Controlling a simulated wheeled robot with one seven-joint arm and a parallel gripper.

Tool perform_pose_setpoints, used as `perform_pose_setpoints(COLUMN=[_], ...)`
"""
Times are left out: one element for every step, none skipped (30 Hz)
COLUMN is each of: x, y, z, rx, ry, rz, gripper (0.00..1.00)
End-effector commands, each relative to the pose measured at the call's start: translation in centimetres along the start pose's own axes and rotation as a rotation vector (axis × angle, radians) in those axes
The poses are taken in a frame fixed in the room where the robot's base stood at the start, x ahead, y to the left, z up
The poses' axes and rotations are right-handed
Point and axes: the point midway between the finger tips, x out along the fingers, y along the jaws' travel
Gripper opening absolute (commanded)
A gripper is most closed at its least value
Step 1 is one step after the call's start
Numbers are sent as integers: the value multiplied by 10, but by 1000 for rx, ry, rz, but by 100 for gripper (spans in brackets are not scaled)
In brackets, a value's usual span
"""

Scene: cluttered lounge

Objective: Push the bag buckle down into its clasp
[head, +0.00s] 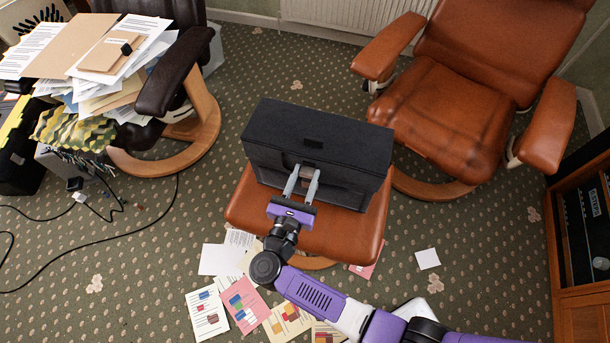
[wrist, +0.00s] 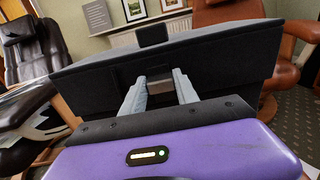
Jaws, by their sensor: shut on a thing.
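The black bag (head: 335,135) stands upright on a brown leather footstool (head: 245,205). It also fills the middle of the wrist view (wrist: 220,50). My gripper (head: 304,170) is at the bag's front face, just under the lid's edge. Its two grey fingers are shut on a small brownish-grey block, which looks like the bag buckle (wrist: 160,87). A small dark piece (head: 313,142) sits on the lid above, and stands up from the lid edge in the wrist view (wrist: 152,35). The clasp cannot be told apart; whether the buckle sits in it is hidden.
A brown recliner (head: 450,115) is close behind the bag at right. A dark chair (head: 165,85) stands at left beside stacked papers (head: 95,60). Loose papers (head: 245,305) lie on the carpet under my arm. A wooden cabinet (head: 575,240) borders the right.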

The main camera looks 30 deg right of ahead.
Motion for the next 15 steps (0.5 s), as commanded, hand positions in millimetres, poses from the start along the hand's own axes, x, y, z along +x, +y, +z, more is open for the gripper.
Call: perform_pose_setpoints(x=[0, 0, 0, 0, 0, -1, -1, -1, -1, -1, -1, -1, 0, 0, 0], y=[0, 0, 0, 0, 0, 0, 0, 0, 0, 0, 0, 0, 0, 0, 0], z=[-3, -4, -7, -9, -11, -15, -18, -20, -24, -26, -28, -30, -31, -31, -31], rx=[0, 0, -1, -1, -1, -1, 0, 0, 1, 0, 0, -1, -1, 0, 0], ry=[1, 1, 1, 1, 1, 1, 1, 2, 2, 2, 2, 1, 1, 1, 1], rz=[1, 1, 1, 1, 1, 1, 1, 1, 1, 1, 1, 1, 1, 1, 1], gripper=[12, 12, 12, 12, 12, 12, 12, 12, 12, 12, 12, 12, 12, 12, 12])
